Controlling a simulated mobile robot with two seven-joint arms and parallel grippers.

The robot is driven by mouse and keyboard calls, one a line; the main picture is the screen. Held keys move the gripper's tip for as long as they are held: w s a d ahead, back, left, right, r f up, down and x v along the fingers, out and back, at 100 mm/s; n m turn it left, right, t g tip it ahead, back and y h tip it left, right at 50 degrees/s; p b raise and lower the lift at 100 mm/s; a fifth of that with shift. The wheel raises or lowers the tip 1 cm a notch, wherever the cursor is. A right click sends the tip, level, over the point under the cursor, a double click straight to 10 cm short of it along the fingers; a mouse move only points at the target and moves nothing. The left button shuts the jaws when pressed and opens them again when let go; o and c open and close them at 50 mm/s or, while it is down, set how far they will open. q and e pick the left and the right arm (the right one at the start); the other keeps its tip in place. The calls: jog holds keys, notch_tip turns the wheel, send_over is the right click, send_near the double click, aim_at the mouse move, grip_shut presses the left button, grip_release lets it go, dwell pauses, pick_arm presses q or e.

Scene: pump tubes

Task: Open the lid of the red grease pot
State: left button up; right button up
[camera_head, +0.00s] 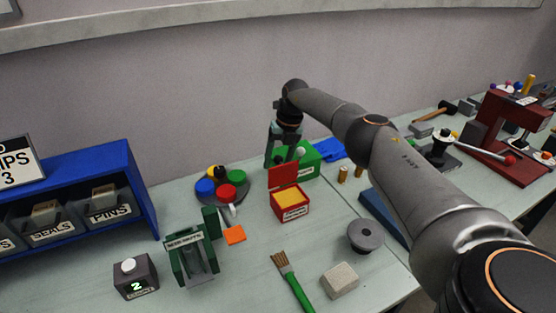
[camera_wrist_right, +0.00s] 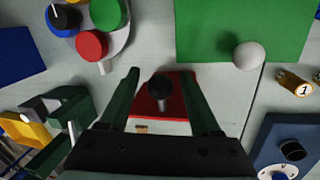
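The red grease pot (camera_head: 291,213) stands on the bench in the head view, with yellow contents showing. Its red lid (camera_head: 283,176) is tilted up at the back edge, so the pot is open. In the right wrist view the red lid (camera_wrist_right: 180,84) shows between the fingers, with a black knob (camera_wrist_right: 160,89) in front of it. My right gripper (camera_head: 284,152) is above and behind the lid. Its fingers (camera_wrist_right: 166,101) are spread wide, apart from the knob on both sides. My left gripper is in neither view.
A brush (camera_head: 291,282) lies in front. My right arm covers part of the bench.

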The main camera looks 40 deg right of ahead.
jog(key=shift+r, duration=0.15)
jog(key=v, duration=1.2)
jog(key=shift+r+b, duration=0.2)
jog(key=shift+b, duration=0.15)
jog(key=shift+f, duration=0.1)
